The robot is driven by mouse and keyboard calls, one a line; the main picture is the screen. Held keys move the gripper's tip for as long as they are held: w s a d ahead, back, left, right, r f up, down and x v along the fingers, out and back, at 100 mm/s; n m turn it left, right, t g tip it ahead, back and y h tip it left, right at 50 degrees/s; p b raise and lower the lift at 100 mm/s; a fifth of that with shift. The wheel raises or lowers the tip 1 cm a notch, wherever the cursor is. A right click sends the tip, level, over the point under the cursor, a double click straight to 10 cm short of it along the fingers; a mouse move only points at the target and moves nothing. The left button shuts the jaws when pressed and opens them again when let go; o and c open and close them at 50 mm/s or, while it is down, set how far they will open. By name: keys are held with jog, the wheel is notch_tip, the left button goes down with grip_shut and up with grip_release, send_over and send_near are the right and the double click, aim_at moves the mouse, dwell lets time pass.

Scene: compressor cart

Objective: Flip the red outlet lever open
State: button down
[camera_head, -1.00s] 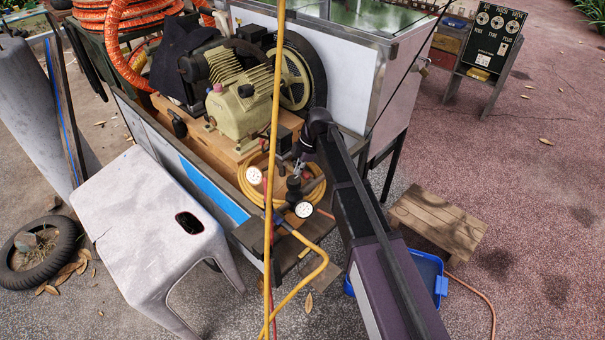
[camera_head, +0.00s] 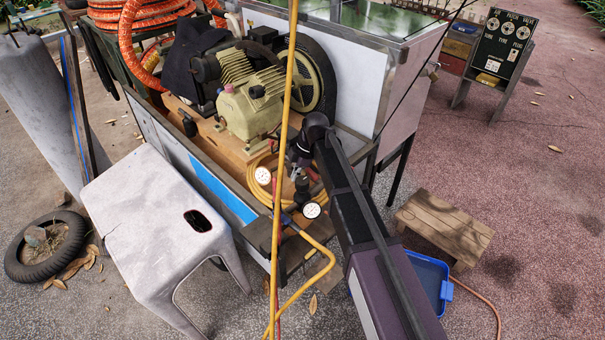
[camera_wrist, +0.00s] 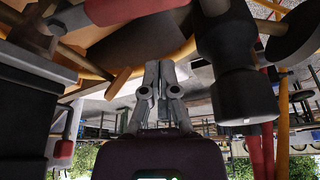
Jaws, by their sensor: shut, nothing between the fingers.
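My gripper (camera_wrist: 160,75) is shut and empty in the wrist view, its grey fingers together among the outlet fittings. A red bar-shaped handle (camera_wrist: 128,8) crosses the top left of that view, beyond and left of the fingertips; it looks like the outlet lever, but its pivot and position are unclear. Another small red grip (camera_wrist: 64,148) is at lower left. No contact with the fingers is visible. In the head view, two white gauges (camera_head: 312,210) (camera_head: 263,176) mark the outlet fittings on the cart; my arm partly hides this area, and the lever is too small to tell.
A black cylindrical fitting (camera_wrist: 240,85) stands close right of the fingers. A yellow pipe (camera_head: 283,130) rises in front of the cart. The compressor (camera_head: 250,105) sits behind the fittings. A white stool (camera_head: 155,205) is at left, a wooden stool (camera_head: 444,225) and blue bin (camera_head: 446,289) at right.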

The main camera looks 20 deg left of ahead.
jog(key=p+v, duration=0.8)
jog(key=v, duration=0.1)
jog(key=shift+w+a+r, duration=0.15)
jog(key=shift+w+r, duration=0.15)
jog(key=shift+w, duration=0.15)
dwell(0.5)
